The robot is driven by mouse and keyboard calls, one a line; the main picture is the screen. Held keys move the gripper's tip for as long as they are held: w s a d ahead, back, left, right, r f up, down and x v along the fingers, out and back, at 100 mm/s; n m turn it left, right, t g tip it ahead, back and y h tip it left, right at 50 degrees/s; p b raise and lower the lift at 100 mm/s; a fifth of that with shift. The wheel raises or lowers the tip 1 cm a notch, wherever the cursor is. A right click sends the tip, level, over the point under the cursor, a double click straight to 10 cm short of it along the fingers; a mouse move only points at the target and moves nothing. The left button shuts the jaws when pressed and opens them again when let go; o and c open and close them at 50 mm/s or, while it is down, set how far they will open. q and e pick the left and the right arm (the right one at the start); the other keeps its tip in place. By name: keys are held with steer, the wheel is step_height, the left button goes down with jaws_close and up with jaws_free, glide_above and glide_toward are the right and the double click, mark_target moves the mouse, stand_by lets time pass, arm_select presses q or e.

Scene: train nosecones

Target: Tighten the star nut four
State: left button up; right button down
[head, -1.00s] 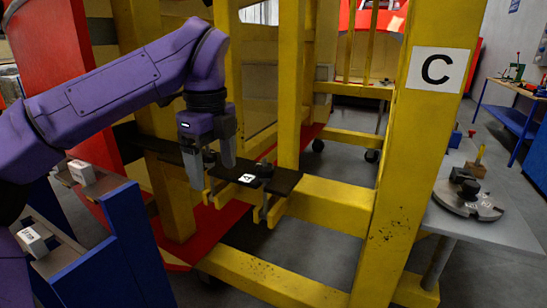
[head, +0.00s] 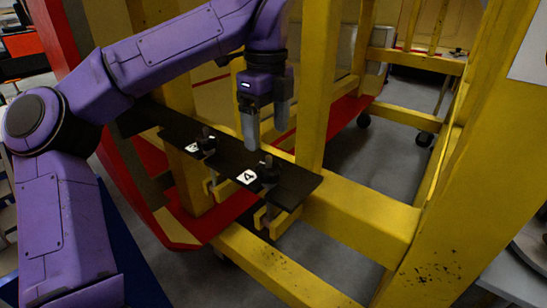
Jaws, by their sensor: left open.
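Star nut four (head: 268,170) is a dark knob on a black plate (head: 225,160), beside a white label with a "4" (head: 246,177). A second dark star nut (head: 206,140) with its own white label (head: 193,147) sits further left on the same plate. My left gripper (head: 267,135) points down with its fingers apart and nothing visible between them. It hangs above and just behind star nut four, apart from it in the picture; the exact height gap is hard to tell. My right gripper is out of view.
Yellow frame beams surround the plate, with an upright post (head: 317,85) close to the right of my left gripper. Yellow clamp brackets (head: 277,220) hang below the plate. A red panel (head: 95,100) stands at the left. Grey floor shows between the beams.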

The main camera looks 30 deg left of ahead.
mark_target(269, 166)
arm_select(q)
steer(key=f, duration=0.7)
steer(key=shift+w+f, duration=0.25)
steer(key=shift+s+f, duration=0.2)
steer(key=shift+f, duration=0.25)
steer(key=c, duration=1.1)
